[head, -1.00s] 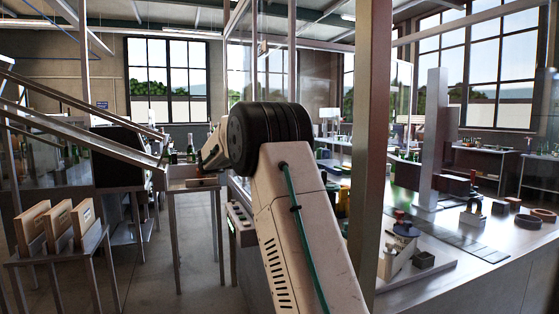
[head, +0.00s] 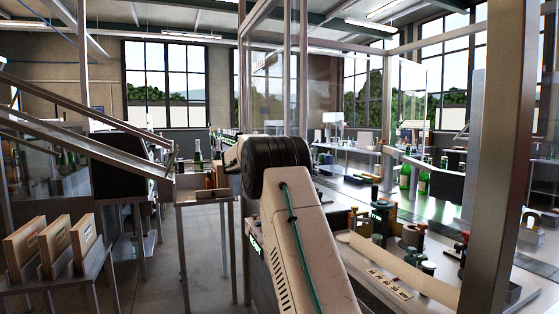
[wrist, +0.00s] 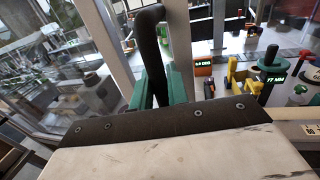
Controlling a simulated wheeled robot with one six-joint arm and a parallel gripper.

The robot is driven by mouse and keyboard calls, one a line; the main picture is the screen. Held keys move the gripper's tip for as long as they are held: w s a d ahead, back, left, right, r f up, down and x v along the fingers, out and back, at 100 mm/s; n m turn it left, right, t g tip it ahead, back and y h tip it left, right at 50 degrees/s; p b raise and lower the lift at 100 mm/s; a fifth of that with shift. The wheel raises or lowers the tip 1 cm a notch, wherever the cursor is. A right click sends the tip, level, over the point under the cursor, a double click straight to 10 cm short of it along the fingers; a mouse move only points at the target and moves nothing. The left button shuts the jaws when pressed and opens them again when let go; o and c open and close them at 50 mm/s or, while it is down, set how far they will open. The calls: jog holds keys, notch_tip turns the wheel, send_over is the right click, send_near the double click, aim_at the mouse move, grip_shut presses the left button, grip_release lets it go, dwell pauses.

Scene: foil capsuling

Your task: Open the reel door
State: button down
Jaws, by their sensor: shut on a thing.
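In the wrist view, my gripper (wrist: 158,88) has its green fingers shut on a black, curved bar handle (wrist: 163,55). The handle stands between the two fingers. A steel upright (wrist: 184,45) runs just beside the handle, and a clear pane (wrist: 60,60) fills the left of the view. In the head view, a steel-framed clear panel (head: 266,85) rises behind my arm; it looks like the reel door, but how far it stands open is hard to tell. My gripper and the handle are hidden behind my arm there.
A thick steel post (head: 505,150) stands at right. Behind it is a bench with a curved cream strip (head: 405,267), bottles and small stations. A slim table (head: 205,196) stands left of my arm. Wooden boxes (head: 54,243) sit at lower left; floor between is free.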

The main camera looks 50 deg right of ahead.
jog(key=shift+w, duration=0.4)
jog(key=shift+d, duration=0.1)
jog(key=c, duration=1.4)
grip_release()
jog(key=shift+c, duration=0.2)
jog(key=shift+s, duration=0.1)
jog(key=v, duration=0.7)
jog(key=shift+a, duration=0.4)
